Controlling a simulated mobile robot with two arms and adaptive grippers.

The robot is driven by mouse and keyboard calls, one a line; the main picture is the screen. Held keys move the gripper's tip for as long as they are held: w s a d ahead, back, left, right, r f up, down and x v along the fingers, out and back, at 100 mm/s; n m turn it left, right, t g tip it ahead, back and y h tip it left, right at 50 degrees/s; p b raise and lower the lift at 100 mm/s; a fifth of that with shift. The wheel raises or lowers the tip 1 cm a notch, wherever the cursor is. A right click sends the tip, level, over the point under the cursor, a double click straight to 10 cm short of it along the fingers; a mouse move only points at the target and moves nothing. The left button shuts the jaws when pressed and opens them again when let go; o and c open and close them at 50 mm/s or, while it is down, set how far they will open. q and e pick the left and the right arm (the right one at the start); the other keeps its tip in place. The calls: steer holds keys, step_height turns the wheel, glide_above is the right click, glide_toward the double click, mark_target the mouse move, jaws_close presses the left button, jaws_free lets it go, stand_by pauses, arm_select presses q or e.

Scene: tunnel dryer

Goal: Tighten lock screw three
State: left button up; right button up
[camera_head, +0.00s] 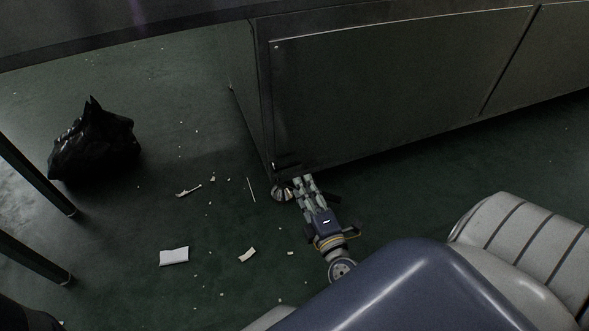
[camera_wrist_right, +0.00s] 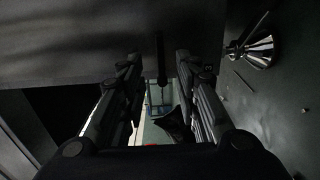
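My right gripper (camera_head: 303,182) is low down at the bottom front corner of a large dark machine cabinet (camera_head: 390,90). In the right wrist view its two fingers stand apart, with the gripper (camera_wrist_right: 158,62) open. A thin dark rod (camera_wrist_right: 161,58) shows between the fingertips, with no visible finger contact. I cannot tell whether it is lock screw three. A shiny metal levelling foot (camera_head: 281,193) stands on the floor just left of the gripper; it also shows at the upper right of the right wrist view (camera_wrist_right: 259,48). My left gripper is not in view.
A black rubbish bag (camera_head: 93,146) lies on the green floor at left, near dark legs (camera_head: 36,173). A white paper piece (camera_head: 174,256) and several scraps litter the floor. The cabinet's lower edge overhangs the gripper area.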

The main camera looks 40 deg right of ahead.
mark_target(293, 166)
steer(key=b+x, duration=0.2)
steer(key=x, duration=0.5)
steer(key=shift+w, duration=0.1)
jaws_close()
